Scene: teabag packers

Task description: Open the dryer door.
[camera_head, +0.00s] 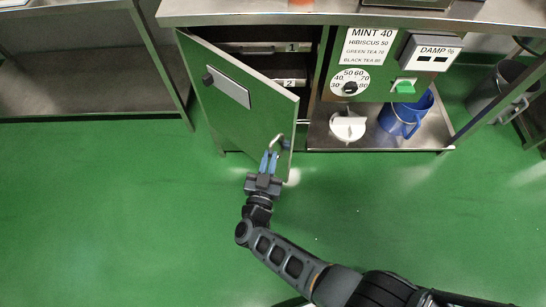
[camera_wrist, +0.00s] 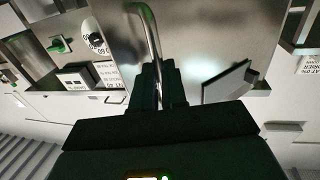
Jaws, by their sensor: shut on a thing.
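In the wrist view my dark fingers (camera_wrist: 157,88) close on the bar. Inside the dryer, two drawers or shelves marked 1 (camera_head: 291,47) and 2 (camera_head: 290,83) show through the gap.
Right of the opening are a dial (camera_head: 350,82), a green switch (camera_head: 403,87) and a damp display (camera_head: 430,55). A white container (camera_head: 347,127) and a blue jug (camera_head: 405,115) stand on the lower shelf. A bin (camera_head: 498,90) is at right. The green floor before the door is clear.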

